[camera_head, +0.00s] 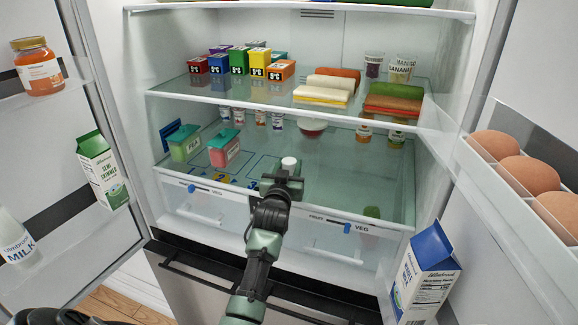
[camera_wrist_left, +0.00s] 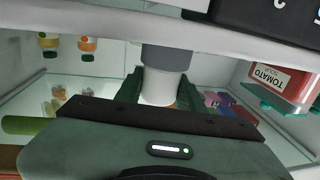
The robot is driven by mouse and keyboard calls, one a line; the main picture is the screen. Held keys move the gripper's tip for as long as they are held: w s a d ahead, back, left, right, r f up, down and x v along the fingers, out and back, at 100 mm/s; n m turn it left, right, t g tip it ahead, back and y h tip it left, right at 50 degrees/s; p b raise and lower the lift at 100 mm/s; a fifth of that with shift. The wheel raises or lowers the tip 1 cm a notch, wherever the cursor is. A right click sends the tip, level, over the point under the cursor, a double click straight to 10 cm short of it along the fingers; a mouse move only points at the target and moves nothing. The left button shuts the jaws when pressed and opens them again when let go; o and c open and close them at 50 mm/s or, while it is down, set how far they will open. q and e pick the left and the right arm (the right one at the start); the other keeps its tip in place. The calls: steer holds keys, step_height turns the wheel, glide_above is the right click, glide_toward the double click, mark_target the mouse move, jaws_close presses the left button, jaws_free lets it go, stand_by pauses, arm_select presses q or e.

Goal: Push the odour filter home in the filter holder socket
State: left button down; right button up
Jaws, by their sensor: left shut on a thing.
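My left gripper (camera_head: 283,180) reaches in over the lower glass shelf and is shut on a white, round-topped cylinder, the odour filter (camera_head: 289,162). In the left wrist view the dark green fingers of the left gripper (camera_wrist_left: 162,95) sit on both sides of the white filter (camera_wrist_left: 160,88). A grey cylindrical part (camera_wrist_left: 166,57) lies directly against its far end, below a pale edge. I cannot tell whether this grey part is the holder socket or part of the filter. No socket is clearly visible in the head view. My right gripper is not in view.
A green tub (camera_head: 185,146) and a red tub (camera_head: 224,151) stand left of my gripper. The upper glass shelf (camera_head: 250,105) bears coloured boxes and food packs. The open doors hold a carton (camera_head: 428,270) and eggs (camera_head: 527,170) at right.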

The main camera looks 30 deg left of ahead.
arm_select(q)
steer(key=c, duration=0.8)
jaws_free()
steer(key=shift+s+d+f, duration=0.15)
steer(key=shift+s+d, duration=0.1)
steer(key=shift+s, duration=0.25)
steer(key=b+v, duration=0.1)
steer(key=v, duration=0.5)
steer(key=shift+s+d+b, duration=0.15)
steer(key=shift+s+b, duration=0.2)
steer(key=shift+b, duration=0.05)
